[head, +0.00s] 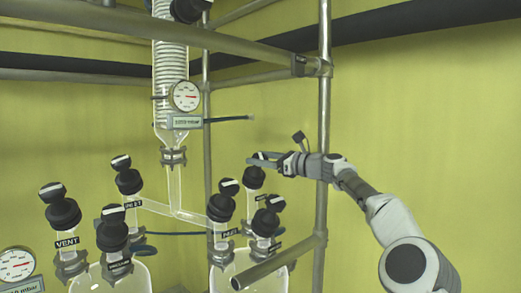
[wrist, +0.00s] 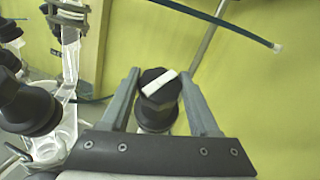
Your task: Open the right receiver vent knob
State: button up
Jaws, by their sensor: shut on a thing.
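The right receiver (head: 228,275) is a clear glass vessel with several black knobs on its necks. My gripper (head: 262,163) is at its rear black knob (head: 254,179), taken to be the vent knob; its label is mostly hidden. In the wrist view the same knob (wrist: 158,92), with a white bar on top, sits between the two fingers of my gripper (wrist: 160,80). The fingers are shut on it, one on each side. The white bar slants up to the right. The knob is still on its neck.
The right receiver's inlet knob (head: 222,203) and front knob (head: 265,222) stand close by. A metal upright (head: 323,120) passes by my wrist, and a lower bar (head: 280,262) crosses in front. The left receiver's knobs (head: 60,208) are farther left.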

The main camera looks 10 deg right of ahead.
jog(key=shift+f, duration=0.15)
dwell(0.4)
jog(key=o, duration=1.4)
jog(key=shift+f+b, duration=0.15)
jog(key=shift+b, duration=0.55)
